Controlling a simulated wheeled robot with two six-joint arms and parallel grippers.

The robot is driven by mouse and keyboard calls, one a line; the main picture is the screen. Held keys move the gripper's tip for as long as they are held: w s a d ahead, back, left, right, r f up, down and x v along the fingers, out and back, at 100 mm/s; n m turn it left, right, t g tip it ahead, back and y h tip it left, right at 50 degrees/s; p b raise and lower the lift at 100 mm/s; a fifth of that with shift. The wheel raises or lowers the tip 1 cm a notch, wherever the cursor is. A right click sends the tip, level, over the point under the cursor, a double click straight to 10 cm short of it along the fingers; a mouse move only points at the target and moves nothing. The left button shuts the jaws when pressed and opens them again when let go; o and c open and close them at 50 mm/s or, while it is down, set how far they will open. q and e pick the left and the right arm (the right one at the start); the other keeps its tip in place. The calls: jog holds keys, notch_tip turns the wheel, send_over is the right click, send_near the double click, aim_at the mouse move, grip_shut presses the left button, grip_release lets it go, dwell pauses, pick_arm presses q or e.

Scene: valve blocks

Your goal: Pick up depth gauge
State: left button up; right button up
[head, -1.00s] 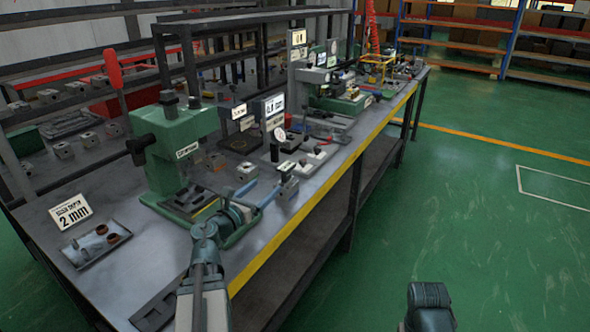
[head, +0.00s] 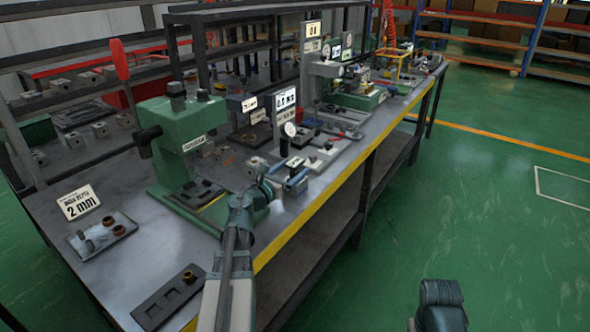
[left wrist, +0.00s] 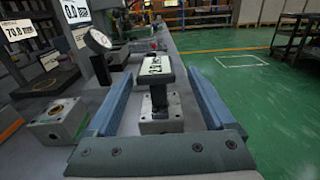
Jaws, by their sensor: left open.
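A dark T-shaped gauge with a pale label on its flat top (left wrist: 156,66), which looks like the depth gauge, stands upright on a metal block (left wrist: 161,122) in the left wrist view. My left gripper (left wrist: 157,92) is open, with one blue finger on each side of the gauge and gaps to both. In the head view my left gripper (head: 284,182) is over the bench near the green press, beside the gauge's small pale label (head: 294,162). The gauge's lower part is hard to make out there. My right gripper is out of view; only part of my right arm shows.
A dial indicator (left wrist: 98,41) stands left of the gauge. A metal block with a round hole (left wrist: 57,121) is near the left finger. The green press (head: 180,140) and a dark slotted tray (head: 168,297) are on the bench. The yellow front edge (head: 310,218) borders open floor.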

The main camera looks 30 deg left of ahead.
aim_at(301, 161)
pick_arm(q)
jog(key=shift+w, duration=0.25)
jog(key=w, duration=0.5)
jog(key=shift+r, duration=0.1)
jog(key=shift+c, duration=0.3)
grip_shut()
